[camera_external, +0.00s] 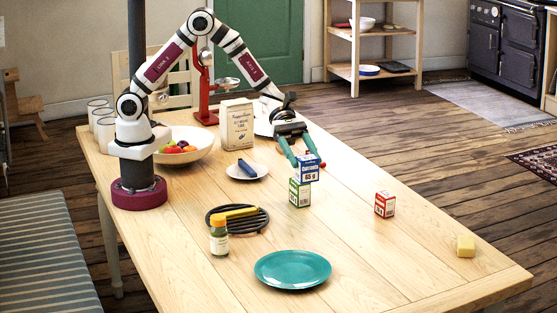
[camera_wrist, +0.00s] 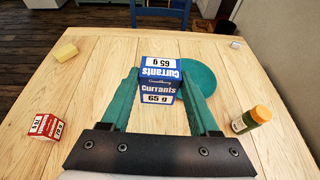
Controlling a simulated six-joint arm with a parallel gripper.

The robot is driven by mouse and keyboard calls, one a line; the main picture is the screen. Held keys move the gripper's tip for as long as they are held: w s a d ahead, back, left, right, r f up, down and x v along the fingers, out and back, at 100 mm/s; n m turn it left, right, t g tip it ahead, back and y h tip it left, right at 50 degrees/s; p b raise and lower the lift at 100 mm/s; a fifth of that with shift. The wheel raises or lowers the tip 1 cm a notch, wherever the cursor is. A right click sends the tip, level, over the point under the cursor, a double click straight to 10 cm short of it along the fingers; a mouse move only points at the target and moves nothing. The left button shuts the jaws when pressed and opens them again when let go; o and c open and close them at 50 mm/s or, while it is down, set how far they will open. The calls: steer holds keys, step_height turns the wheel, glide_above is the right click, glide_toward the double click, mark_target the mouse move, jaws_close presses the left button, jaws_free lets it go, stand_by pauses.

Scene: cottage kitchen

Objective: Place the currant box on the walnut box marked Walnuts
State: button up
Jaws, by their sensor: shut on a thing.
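The blue and white currant box (camera_external: 307,168) is held upright between the green fingers of my gripper (camera_external: 301,160). In the wrist view the currant box (camera_wrist: 159,82) reads "Currants 65 g", with a finger of my gripper (camera_wrist: 160,88) on each side. A green and white box (camera_external: 299,193) stands on the table directly below it in the external view; whether they touch I cannot tell. The wrist view hides the green box. A red and white box (camera_external: 385,204) stands apart to the right, also in the wrist view (camera_wrist: 46,126). I cannot read "Walnuts" on either.
A teal plate (camera_external: 292,270), a spice jar (camera_external: 219,238) and a black trivet (camera_external: 255,221) with a yellow item lie nearer the camera. A yellow block (camera_external: 465,246) is at the right. A flour bag (camera_external: 237,124) and fruit bowl (camera_external: 196,148) stand behind. The table around the red box is clear.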

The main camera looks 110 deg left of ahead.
steer(key=s+a+r, duration=0.3)
steer(key=s+a, duration=0.4)
steer(key=s, duration=0.3)
steer(key=shift+n, duration=0.3)
steer(key=shift+w+a+f, duration=0.3)
steer(key=shift+a+f, duration=1.55)
steer(key=shift+f, duration=0.05)
steer(key=shift+w+a+f, duration=0.35)
steer(key=shift+a+f, duration=1.45)
steer(key=shift+f, duration=0.05)
steer(key=shift+w+a+f, duration=0.3)
steer(key=shift+a+f, duration=1.55)
steer(key=shift+f, duration=0.05)
steer(key=o, duration=1.4)
steer(key=shift+f, duration=0.15)
